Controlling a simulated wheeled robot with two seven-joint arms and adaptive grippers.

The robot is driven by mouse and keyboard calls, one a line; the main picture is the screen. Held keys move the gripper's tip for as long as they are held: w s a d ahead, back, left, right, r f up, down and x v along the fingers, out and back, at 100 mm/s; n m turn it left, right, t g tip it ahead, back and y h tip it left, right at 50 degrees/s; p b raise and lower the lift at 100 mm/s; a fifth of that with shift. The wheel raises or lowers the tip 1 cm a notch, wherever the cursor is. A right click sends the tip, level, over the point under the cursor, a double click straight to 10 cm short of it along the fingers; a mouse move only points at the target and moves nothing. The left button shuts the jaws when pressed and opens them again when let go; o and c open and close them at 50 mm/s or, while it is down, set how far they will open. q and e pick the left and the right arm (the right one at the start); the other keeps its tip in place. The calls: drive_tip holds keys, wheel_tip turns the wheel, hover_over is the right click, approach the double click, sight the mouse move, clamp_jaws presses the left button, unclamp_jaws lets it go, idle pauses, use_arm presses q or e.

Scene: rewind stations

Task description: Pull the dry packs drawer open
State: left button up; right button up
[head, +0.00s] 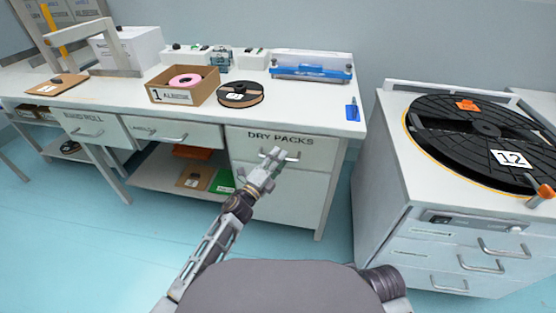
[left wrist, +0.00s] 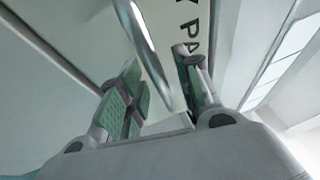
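The dry packs drawer (head: 313,142) is the labelled white drawer at the right end of the workbench; its front looks flush with the bench. Its metal bar handle (head: 290,157) shows below the lettering. My left gripper (head: 272,160) is at the handle's left part in the head view. In the left wrist view, the handle (left wrist: 148,45) passes into the gap between the two green-padded fingers of my left gripper (left wrist: 160,95). The fingers are apart, with space around the bar. My right gripper is not in view.
The workbench (head: 300,100) carries a cardboard box (head: 170,95) with a pink roll, a black reel (head: 240,95) and a blue-fronted tray (head: 310,72). Right of it stands a white cabinet (head: 385,180) with a large black disc marked 12 (head: 450,135). Blue floor (head: 110,240) is clear at left.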

use_arm(q)
drive_tip(key=shift+w+d, duration=0.1)
clamp_jaws()
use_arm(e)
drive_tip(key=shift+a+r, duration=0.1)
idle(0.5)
